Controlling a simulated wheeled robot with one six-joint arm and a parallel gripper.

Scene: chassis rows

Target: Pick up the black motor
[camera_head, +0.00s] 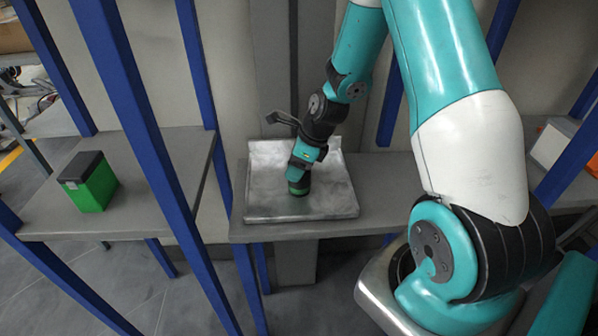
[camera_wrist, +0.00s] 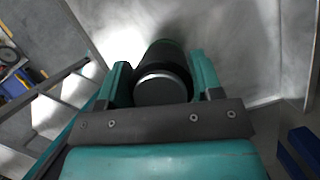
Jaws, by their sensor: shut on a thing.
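The black motor (camera_wrist: 162,72) is a dark cylinder with a pale metallic end face, between the two teal fingers of my gripper (camera_wrist: 163,66) in the wrist view. The fingers are shut on its sides. In the head view my gripper (camera_head: 300,174) points down over a grey metal tray (camera_head: 334,203), and the low end of the motor (camera_head: 298,188) shows dark with some green below the fingers. It is at or just above the tray floor; I cannot tell whether it touches. Most of the motor is hidden by my gripper in the head view.
The tray lies on a grey shelf (camera_head: 378,222) between blue posts (camera_head: 208,95). A green box with a black top (camera_head: 90,184) stands on the left shelf (camera_head: 150,215). A white and orange box (camera_head: 552,143) is at the right. The tray around my gripper is bare.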

